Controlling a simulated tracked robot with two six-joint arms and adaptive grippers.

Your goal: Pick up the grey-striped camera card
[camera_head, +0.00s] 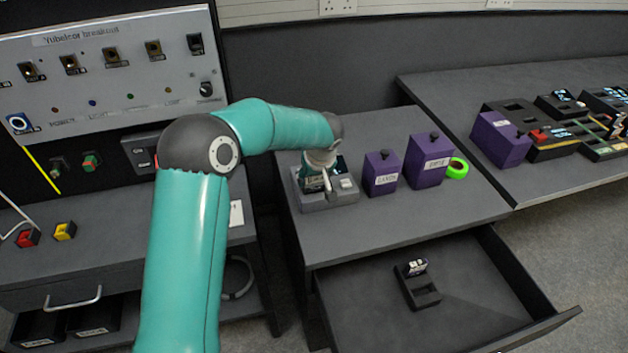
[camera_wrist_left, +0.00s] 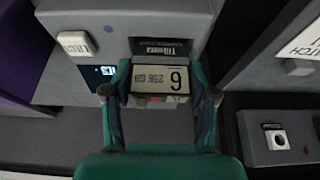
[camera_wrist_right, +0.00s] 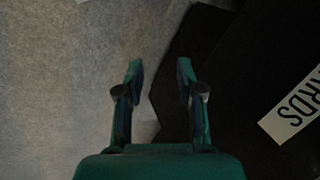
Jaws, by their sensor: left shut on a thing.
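My left gripper (camera_head: 325,178) reaches down to a grey device (camera_head: 313,203) on the middle bench. In the left wrist view its fingers (camera_wrist_left: 160,92) are shut on a memory card (camera_wrist_left: 160,80) with a pale label reading "6" and "256 GB". The card is right at the dark slot of the grey device; I cannot tell how far it sits in it. No grey stripe on it is clear to me. Another small card (camera_head: 416,266) stands in a dark holder (camera_head: 421,291) in the open drawer. My right gripper (camera_wrist_right: 160,85) is open and empty, low over the floor.
Two purple boxes (camera_head: 381,173) (camera_head: 430,160) and a green tape roll (camera_head: 457,168) stand right of the device. The drawer (camera_head: 484,282) is pulled out at the front. A panel (camera_head: 110,80) stands at left. A right-hand table holds several trays (camera_head: 553,139).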

